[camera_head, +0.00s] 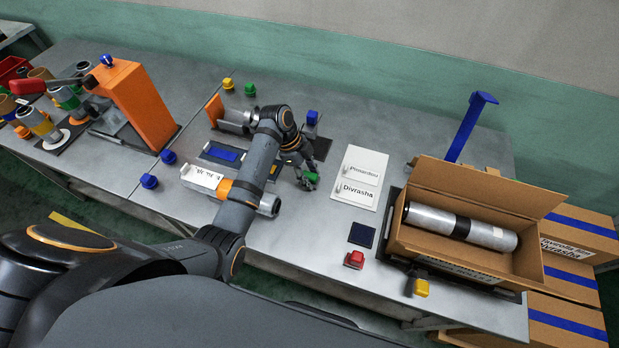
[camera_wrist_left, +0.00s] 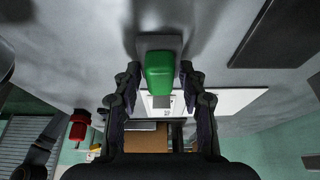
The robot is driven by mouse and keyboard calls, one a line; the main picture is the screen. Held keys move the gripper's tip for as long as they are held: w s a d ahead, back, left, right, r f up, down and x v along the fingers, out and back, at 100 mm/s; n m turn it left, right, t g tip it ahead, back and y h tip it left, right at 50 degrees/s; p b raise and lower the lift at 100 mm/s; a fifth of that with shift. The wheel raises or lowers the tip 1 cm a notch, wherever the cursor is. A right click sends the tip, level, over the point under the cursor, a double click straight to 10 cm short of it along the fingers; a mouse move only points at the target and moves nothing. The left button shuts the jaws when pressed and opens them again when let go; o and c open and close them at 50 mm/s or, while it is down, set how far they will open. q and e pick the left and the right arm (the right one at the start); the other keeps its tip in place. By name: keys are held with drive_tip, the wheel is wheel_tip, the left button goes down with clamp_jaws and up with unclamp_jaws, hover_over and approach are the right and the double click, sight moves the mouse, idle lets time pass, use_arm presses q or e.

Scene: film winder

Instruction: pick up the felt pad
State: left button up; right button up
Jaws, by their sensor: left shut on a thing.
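My left gripper (camera_head: 308,182) is shut on a small green block (camera_head: 311,177) above or on the middle of the table. In the left wrist view the green block (camera_wrist_left: 159,74) sits between the two fingers of the gripper (camera_wrist_left: 158,76), with a grey plate (camera_wrist_left: 158,42) at its far end. I take this piece for the felt pad, but its felt cannot be made out. Whether it touches the table is unclear. A dark blue square (camera_head: 361,234) lies flat on the table to the right. My right gripper is not in view.
A white labelled board (camera_head: 360,178) lies right of the gripper. An open cardboard box (camera_head: 470,263) with a silver roll (camera_head: 490,235) stands further right. A red-topped piece (camera_head: 354,258) is near the front edge. An orange machine (camera_head: 137,98) stands at the left.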

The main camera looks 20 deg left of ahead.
sight(314, 175)
use_arm(q)
drive_tip(key=shift+r, duration=0.3)
wheel_tip(314, 175, up, 2)
drive_tip(key=shift+w+r+b, duration=0.1)
drive_tip(key=shift+r+b, duration=0.15)
drive_tip(key=shift+b, duration=0.4)
drive_tip(key=s+d+r+p, duration=0.1)
drive_tip(key=s+r+p, duration=0.8)
drive_tip(key=s, duration=0.5)
drive_tip(key=shift+r, duration=0.5)
